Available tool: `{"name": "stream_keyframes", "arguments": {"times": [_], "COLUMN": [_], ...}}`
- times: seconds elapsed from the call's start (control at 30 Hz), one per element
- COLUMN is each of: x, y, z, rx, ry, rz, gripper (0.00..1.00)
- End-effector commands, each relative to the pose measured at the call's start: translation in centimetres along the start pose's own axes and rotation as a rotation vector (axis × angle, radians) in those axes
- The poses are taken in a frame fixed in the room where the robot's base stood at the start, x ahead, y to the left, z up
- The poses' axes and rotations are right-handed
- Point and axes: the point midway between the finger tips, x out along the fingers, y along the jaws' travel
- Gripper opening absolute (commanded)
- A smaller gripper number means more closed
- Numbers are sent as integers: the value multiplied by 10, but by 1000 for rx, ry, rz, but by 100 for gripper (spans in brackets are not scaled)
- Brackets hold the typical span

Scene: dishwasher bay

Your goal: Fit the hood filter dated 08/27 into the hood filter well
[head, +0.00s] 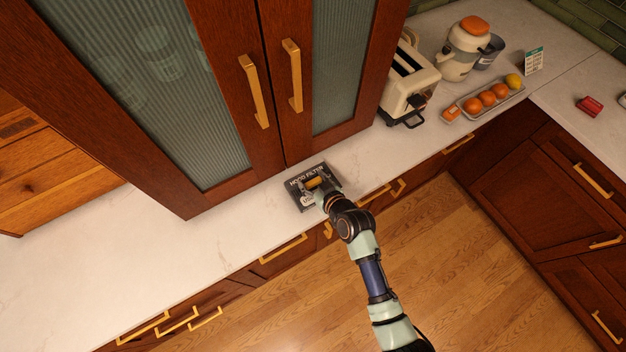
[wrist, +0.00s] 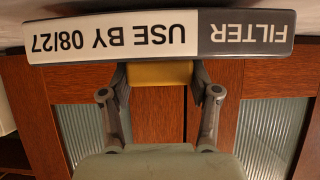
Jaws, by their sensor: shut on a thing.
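The hood filter (head: 304,176) is a dark flat block lettered "HOOD FILTER", at the counter's front edge below the glass-fronted cabinet in the head view. In the wrist view the filter (wrist: 150,36) spans the top, its label reading "FILTER" and "USE BY 08/27" upside down. My gripper (head: 319,185) is shut on the filter's yellow grip (wrist: 160,74); its two fingers (wrist: 161,90) stand on either side of that grip. I cannot tell whether the filter touches the counter. I cannot make out a hood filter well in either view.
The white counter (head: 170,250) is clear to the left. A tall wooden cabinet (head: 276,120) with gold handles stands close behind the filter. To the right are a toaster (head: 408,85), a jar with an orange lid (head: 462,52) and a tray of fruit (head: 517,92).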

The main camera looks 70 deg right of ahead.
Motion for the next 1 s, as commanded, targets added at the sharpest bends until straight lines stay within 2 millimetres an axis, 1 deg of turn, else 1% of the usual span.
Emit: {"name": "stream_keyframes", "arguments": {"times": [0.17,0.4,0.53,0.6,0.73,1.0], "x": [-19,-59,-76,-82,-89,-92], "y": [0,0,0,0,0,0], "z": [-36,-109,-140,-151,-164,-167], "rx": [-3,-3,-2,-1,-1,0], "ry": [6,8,7,5,4,1], "rz": [1,1,2,1,1,0], "gripper": [14,14,14,14,14,14]}}
